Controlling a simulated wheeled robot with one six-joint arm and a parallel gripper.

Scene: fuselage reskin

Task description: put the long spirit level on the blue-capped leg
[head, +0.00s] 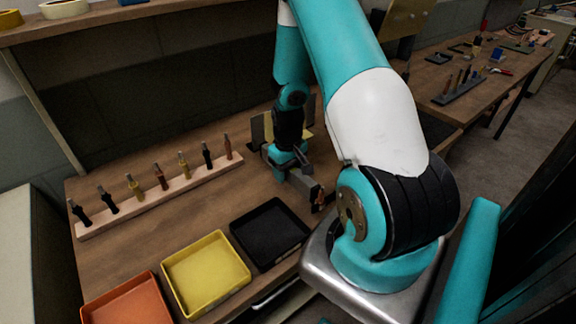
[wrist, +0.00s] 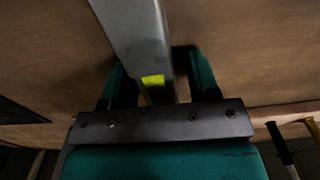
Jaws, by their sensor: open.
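The long spirit level is a grey bar (wrist: 132,28) with a bright yellow-green vial in the wrist view. It runs from the top edge down between the two teal fingers of my gripper (wrist: 157,68). My gripper is open, with the bar between its fingers; a dark gap shows beside the right finger. I cannot identify the blue-capped leg in either view.
A wooden rack (head: 160,196) of several upright hand tools stands on the bench. Black (head: 270,262), yellow (head: 247,281) and orange (head: 158,284) trays line the near edge. A second bench (head: 478,98) with tools is at the upper right. A shelf (head: 110,20) hangs above.

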